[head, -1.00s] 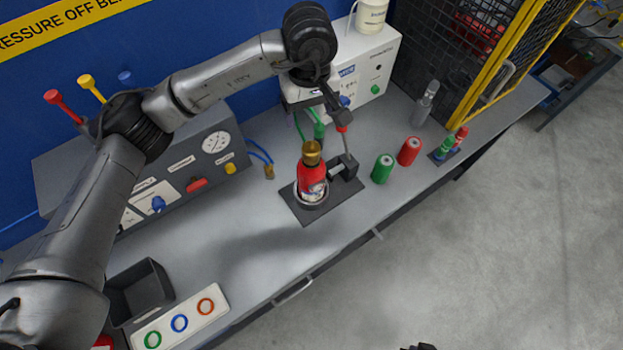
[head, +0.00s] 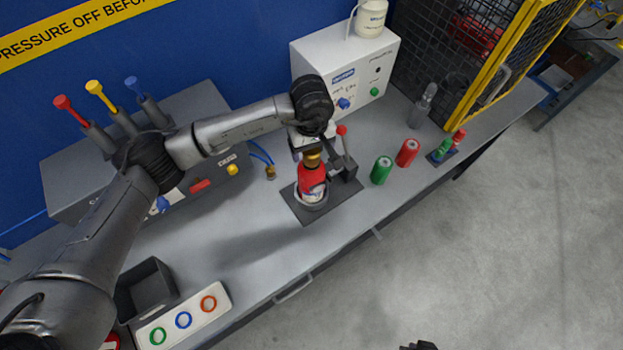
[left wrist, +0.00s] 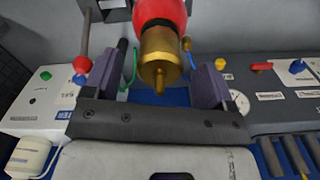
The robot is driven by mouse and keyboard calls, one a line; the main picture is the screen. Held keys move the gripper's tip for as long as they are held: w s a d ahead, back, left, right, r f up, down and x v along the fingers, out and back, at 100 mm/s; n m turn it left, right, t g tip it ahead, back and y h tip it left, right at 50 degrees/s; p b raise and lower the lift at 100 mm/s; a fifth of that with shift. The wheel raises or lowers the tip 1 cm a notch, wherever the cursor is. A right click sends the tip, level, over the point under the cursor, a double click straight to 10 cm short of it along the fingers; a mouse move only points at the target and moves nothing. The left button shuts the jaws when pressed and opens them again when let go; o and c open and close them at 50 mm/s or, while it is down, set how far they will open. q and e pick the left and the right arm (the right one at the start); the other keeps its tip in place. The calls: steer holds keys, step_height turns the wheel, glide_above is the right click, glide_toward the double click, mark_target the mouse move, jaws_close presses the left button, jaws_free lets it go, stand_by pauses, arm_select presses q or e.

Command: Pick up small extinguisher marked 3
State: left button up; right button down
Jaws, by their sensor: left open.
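A small red extinguisher (head: 312,181) with a white label and brass top stands upright in a round holder on a dark base plate (head: 300,212). I cannot read its number. My left gripper (head: 311,152) is right at its brass top, partly hidden by my own wrist. In the left wrist view, the brass top (left wrist: 160,55) and the lower edge of the red body (left wrist: 160,10) show between the spread fingers of my open left gripper (left wrist: 153,82). I see no clear contact between the fingers and the brass.
A black clamp with a red-tipped lever (head: 345,165) stands close right of the extinguisher. Green (head: 381,169) and red (head: 408,152) cylinders stand farther right. A grey panel box (head: 80,180) is behind left, a white box (head: 350,75) behind.

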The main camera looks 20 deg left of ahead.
arm_select(q)
steer(key=shift+f, duration=0.95)
steer(key=shift+c, duration=0.3)
jaws_close()
steer(key=shift+r, duration=0.15)
